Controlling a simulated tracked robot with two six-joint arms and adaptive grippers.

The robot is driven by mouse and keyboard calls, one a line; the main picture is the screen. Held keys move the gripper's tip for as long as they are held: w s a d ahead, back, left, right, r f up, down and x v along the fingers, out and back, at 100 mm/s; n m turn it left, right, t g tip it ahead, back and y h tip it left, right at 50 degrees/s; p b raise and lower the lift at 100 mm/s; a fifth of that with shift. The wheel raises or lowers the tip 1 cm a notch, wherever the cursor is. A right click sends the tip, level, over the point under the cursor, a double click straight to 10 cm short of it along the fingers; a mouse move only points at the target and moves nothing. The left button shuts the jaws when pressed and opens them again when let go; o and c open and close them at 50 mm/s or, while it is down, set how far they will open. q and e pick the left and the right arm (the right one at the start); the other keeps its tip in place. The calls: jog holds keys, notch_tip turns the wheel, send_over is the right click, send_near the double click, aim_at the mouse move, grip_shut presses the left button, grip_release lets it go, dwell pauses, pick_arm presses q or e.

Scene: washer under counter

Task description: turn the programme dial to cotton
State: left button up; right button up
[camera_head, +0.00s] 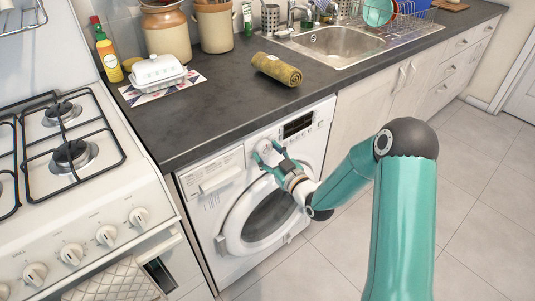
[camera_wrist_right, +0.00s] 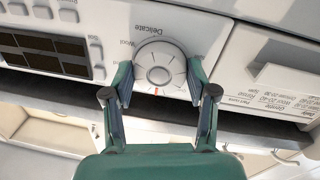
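The washer's round silver-white programme dial (camera_wrist_right: 160,62) is in the right wrist view, where the picture is upside down. A red mark shows at its picture-bottom edge. The labels "Delicate" and "Wool" are readable beside it; no cotton label is readable. My right gripper (camera_wrist_right: 160,70) is open, with one finger on each side of the dial; I cannot tell whether they touch it. In the head view the right gripper (camera_head: 268,152) is at the washer's (camera_head: 225,209) control panel and partly covers the dial area. My left gripper is not in view.
The washer's display and buttons (camera_head: 298,125) are beside the dial, and its detergent drawer (camera_head: 218,180) is on the other side. The worktop (camera_head: 225,105) overhangs above, with a rolled towel (camera_head: 277,69) on it. A gas cooker (camera_head: 75,190) stands at left. The floor at right is clear.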

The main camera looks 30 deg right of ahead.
jog(key=c, duration=0.5)
jog(key=shift+o, duration=0.2)
jog(key=shift+f+m+b, duration=0.1)
jog(key=shift+m+b, duration=0.6)
jog(key=shift+b, duration=0.05)
jog(key=shift+m+b, duration=0.8)
jog(key=shift+m, duration=0.2)
jog(key=shift+r+m+g+y+b, duration=0.15)
jog(key=shift+m+b, duration=0.35)
jog(key=shift+m, duration=0.5)
jog(key=shift+r+m+g+y+b, duration=0.2)
jog(key=shift+m+b, duration=0.3)
jog(key=shift+m, duration=0.5)
jog(key=shift+f, duration=0.15)
